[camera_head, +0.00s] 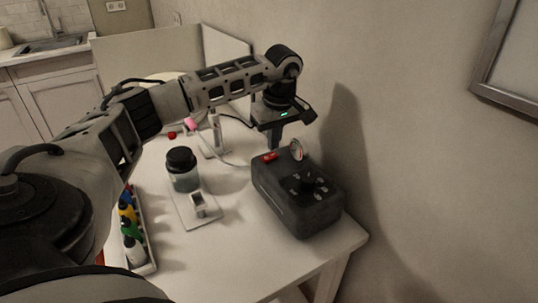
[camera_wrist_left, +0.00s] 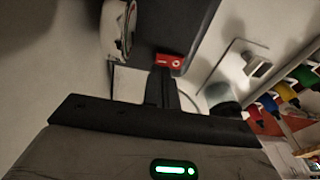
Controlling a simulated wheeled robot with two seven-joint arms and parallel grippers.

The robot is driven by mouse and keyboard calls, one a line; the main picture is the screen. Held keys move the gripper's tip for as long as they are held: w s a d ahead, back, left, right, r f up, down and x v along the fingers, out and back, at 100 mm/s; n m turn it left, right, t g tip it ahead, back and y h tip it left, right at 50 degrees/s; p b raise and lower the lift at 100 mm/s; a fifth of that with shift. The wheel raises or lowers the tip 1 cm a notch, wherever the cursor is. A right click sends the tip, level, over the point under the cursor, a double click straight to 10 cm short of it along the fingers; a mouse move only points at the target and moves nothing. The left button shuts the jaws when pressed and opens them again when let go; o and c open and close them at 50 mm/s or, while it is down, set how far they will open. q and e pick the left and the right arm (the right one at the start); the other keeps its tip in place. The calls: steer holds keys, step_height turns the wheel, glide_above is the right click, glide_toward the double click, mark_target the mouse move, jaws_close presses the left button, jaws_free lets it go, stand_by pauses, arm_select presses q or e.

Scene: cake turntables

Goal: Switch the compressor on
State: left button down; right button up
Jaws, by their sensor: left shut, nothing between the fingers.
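The compressor (camera_head: 290,210) is a dark grey box near the right edge of the white table. On its top are a red switch (camera_head: 269,157), a round gauge (camera_head: 297,150) and a dark knob. My left gripper (camera_head: 275,145) is shut and empty, pointing down just above the red switch. In the left wrist view, the shut fingertips (camera_wrist_left: 162,72) are right beside the red switch (camera_wrist_left: 171,62), with the compressor body (camera_wrist_left: 175,25) beyond. I cannot tell whether they touch it. The switch's position is too small to tell. My right gripper is not in view.
A dark-lidded jar (camera_head: 182,168) and a white plate (camera_head: 188,212) with a small fitting stand left of the compressor. A tray (camera_head: 151,262) of colored bottles lies at the front left. A wall (camera_head: 420,180) rises close behind the compressor on the right.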

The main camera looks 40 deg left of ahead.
mark_target(274, 154)
arm_select(q)
steer(key=shift+f, duration=0.1)
stand_by(0.5)
steer(key=shift+f+b, duration=0.5)
steer(key=shift+f, duration=0.3)
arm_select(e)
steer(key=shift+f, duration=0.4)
arm_select(q)
step_height(274, 154, up, 2)
steer(key=shift+p, duration=0.95)
step_height(274, 154, up, 3)
steer(key=shift+f+p, duration=0.1)
steer(key=shift+p, duration=1.05)
step_height(274, 154, up, 2)
steer(key=shift+r+p, duration=0.2)
steer(key=shift+p, duration=0.85)
steer(key=shift+f, duration=0.1)
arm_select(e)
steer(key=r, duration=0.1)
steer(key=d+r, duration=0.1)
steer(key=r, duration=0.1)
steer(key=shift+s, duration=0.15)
